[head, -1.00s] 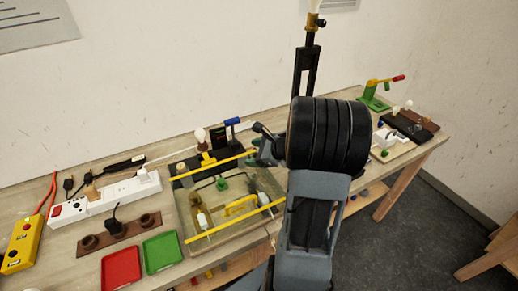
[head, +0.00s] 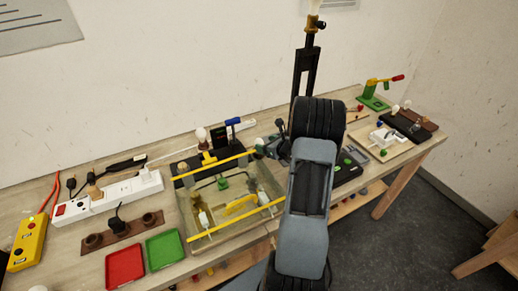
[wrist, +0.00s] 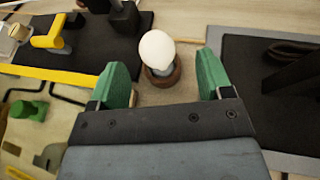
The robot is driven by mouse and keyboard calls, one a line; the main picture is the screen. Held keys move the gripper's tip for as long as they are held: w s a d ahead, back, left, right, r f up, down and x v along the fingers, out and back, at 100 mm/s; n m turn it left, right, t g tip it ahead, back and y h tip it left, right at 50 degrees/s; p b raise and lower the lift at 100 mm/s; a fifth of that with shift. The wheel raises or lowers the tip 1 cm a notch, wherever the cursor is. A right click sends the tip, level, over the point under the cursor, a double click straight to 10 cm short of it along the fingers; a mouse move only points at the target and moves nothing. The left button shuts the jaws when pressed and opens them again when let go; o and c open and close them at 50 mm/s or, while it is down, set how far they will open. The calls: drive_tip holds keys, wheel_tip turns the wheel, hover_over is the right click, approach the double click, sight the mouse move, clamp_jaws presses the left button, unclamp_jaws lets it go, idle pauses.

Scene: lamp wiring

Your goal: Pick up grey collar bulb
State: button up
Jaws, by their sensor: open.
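A bulb with a white globe (wrist: 157,48) stands nearly upright in a round brown holder (wrist: 163,77) in the wrist view. A small part of its grey collar (wrist: 167,65) shows below the globe. My gripper (wrist: 158,82) is open, with one green finger on each side of the holder and clear space between them and the bulb.
A black board with a yellow clamp (wrist: 50,36) lies left of the bulb, and a dark tray (wrist: 260,105) lies to the right. Yellow bars (head: 235,219) cross a shallow box in front. Another bulb (head: 201,134) stands further left.

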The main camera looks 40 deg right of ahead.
sight(262, 143)
drive_tip(key=shift+a+p+x, duration=0.2)
drive_tip(key=shift+p+x, duration=0.8)
drive_tip(key=shift+x, duration=1.7)
drive_tip(key=shift+s, duration=0.15)
drive_tip(key=shift+c, duration=0.5)
drive_tip(key=c, duration=1)
